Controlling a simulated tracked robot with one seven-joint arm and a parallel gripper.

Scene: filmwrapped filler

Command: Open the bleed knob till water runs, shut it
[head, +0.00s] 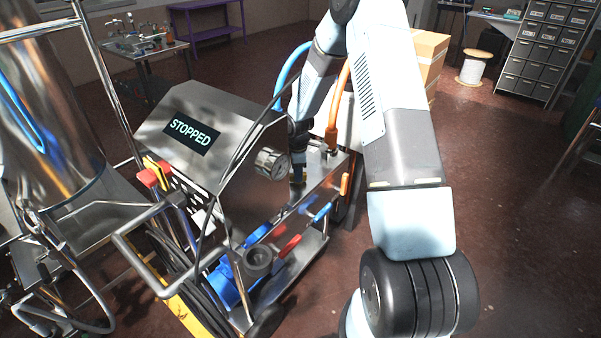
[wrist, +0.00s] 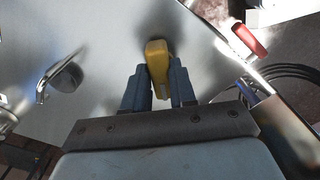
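In the wrist view a yellow knob (wrist: 157,58), probably the bleed knob, stands over a bright metal surface. My gripper (wrist: 160,80) has one dark finger on each side of it. The gap between the fingers is about as wide as the knob; whether both fingers press on it I cannot tell. In the head view my gripper (head: 298,172) is low behind the pressure gauge (head: 271,163), over the steel machine (head: 215,135), and its fingertips and the yellow knob are hidden. The machine's display (head: 191,132) reads STOPPED. No running water shows.
A red lever (wrist: 249,40) and a metal fitting (wrist: 66,77) flank the knob in the wrist view. Blue (head: 291,70) and orange (head: 336,105) hoses rise close to my arm. A bent handle rail (head: 135,262) stands at the front. Floor on the right is clear.

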